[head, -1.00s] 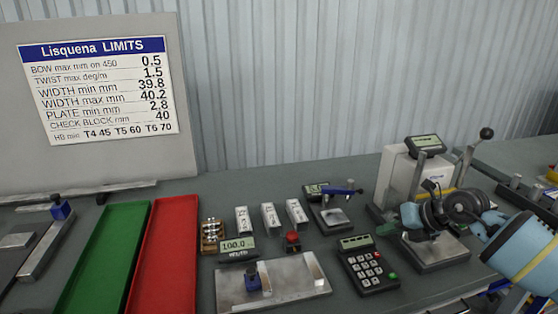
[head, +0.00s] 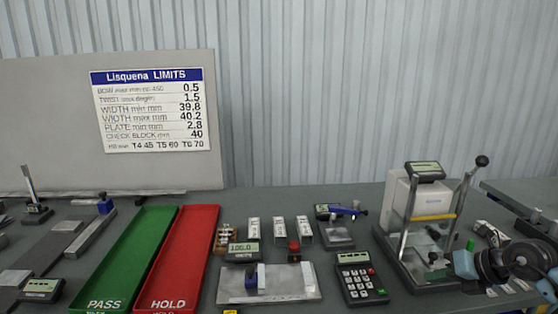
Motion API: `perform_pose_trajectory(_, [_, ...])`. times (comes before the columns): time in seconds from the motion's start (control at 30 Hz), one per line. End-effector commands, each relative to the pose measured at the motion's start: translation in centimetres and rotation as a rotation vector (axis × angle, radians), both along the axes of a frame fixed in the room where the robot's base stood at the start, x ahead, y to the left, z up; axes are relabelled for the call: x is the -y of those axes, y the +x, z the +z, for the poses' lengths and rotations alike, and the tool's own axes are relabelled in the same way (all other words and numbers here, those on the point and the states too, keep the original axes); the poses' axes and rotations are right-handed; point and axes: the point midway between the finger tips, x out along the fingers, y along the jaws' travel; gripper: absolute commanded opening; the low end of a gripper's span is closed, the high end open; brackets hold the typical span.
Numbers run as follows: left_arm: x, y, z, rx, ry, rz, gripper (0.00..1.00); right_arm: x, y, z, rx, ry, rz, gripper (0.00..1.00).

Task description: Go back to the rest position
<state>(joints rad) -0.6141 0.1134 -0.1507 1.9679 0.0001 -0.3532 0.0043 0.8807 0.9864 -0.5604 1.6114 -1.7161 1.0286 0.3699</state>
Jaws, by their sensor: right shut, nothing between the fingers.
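My right gripper (head: 443,262) is at the lower right, in front of the base of the lever-operated tester (head: 430,197). It is shut with nothing held. My blue and black right wrist and arm links come in from the right edge and partly cover what lies behind. The fingertips are small and hard to make out against the tester, and I cannot tell whether they touch it. My left gripper is not in view.
The green PASS tray (head: 127,255) and red HOLD tray (head: 180,255) lie left of centre. A metal plate with a gauge (head: 290,281), a keypad (head: 361,278) and several small blocks stand mid-table. A limits sign (head: 153,110) hangs behind. The tester's lever rises near my right arm.

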Motion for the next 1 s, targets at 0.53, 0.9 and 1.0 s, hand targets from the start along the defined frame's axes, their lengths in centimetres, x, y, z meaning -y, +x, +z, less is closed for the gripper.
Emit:
perform_pose_trajectory(0.53, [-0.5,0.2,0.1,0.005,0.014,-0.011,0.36,-15.9,-6.9,-7.2,-0.112,0.816,-0.039,0.00])
perform_pose_trajectory(0.9, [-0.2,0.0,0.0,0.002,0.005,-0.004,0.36,-17.4,-14.0,-14.6,-0.331,1.491,-0.675,0.00])
perform_pose_trajectory(1.0, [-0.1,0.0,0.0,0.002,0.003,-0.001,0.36,-16.4,-16.9,-18.1,-0.413,1.602,-0.926,0.00])
